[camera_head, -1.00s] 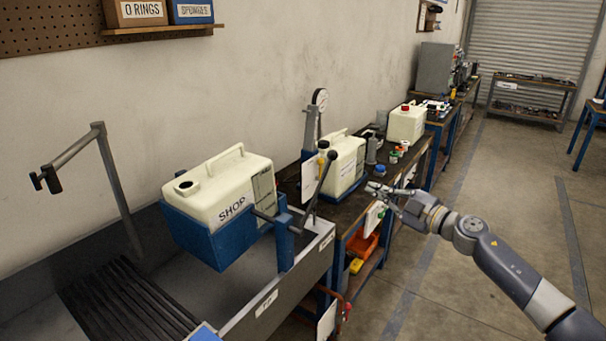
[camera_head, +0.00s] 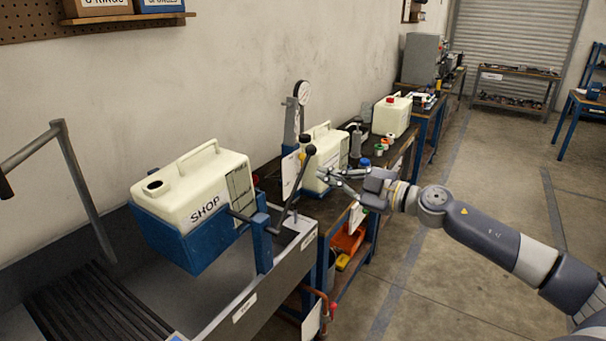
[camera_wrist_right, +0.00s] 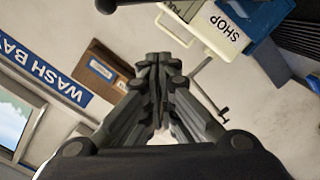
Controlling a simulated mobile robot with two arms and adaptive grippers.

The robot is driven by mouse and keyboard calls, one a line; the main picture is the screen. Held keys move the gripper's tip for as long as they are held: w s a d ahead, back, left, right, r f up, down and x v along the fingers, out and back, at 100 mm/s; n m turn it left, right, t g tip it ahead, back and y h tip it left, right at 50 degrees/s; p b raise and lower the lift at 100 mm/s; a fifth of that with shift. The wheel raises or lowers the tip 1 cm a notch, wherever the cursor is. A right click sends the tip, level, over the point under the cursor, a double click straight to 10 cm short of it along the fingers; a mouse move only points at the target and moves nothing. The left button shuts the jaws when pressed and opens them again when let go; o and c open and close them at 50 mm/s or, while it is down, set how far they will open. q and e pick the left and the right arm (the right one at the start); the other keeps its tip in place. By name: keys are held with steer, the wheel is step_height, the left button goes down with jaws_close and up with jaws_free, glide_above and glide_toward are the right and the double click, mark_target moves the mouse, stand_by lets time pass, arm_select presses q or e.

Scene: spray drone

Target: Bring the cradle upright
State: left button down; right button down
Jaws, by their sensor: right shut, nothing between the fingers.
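The blue cradle (camera_head: 190,245) hangs tilted over the wash trough, with a cream jug marked SHOP (camera_head: 205,185) in it. The jug's open neck is at the left. A dark lever (camera_head: 294,190) with a black ball knob rises at the cradle's right side and leans to the right. My right gripper (camera_head: 327,174) is shut and empty, just right of the lever's upper part; I cannot tell whether they touch. In the right wrist view its fingers (camera_wrist_right: 162,65) are together, the jug (camera_wrist_right: 215,25) and cradle (camera_wrist_right: 260,15) lie upper right. My left gripper is out of view.
The trough (camera_head: 290,265) has a dark slatted rack (camera_head: 90,305) and a grey pipe (camera_head: 85,190) at its left. Behind the lever, a bench holds another cream jug (camera_head: 325,150) and a gauge stand (camera_head: 302,92).

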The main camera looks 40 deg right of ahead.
steer(key=w+f+p, duration=0.2)
steer(key=w+f, duration=0.1)
steer(key=w, duration=0.6)
steer(key=shift+w+a, duration=0.2)
stand_by(0.5)
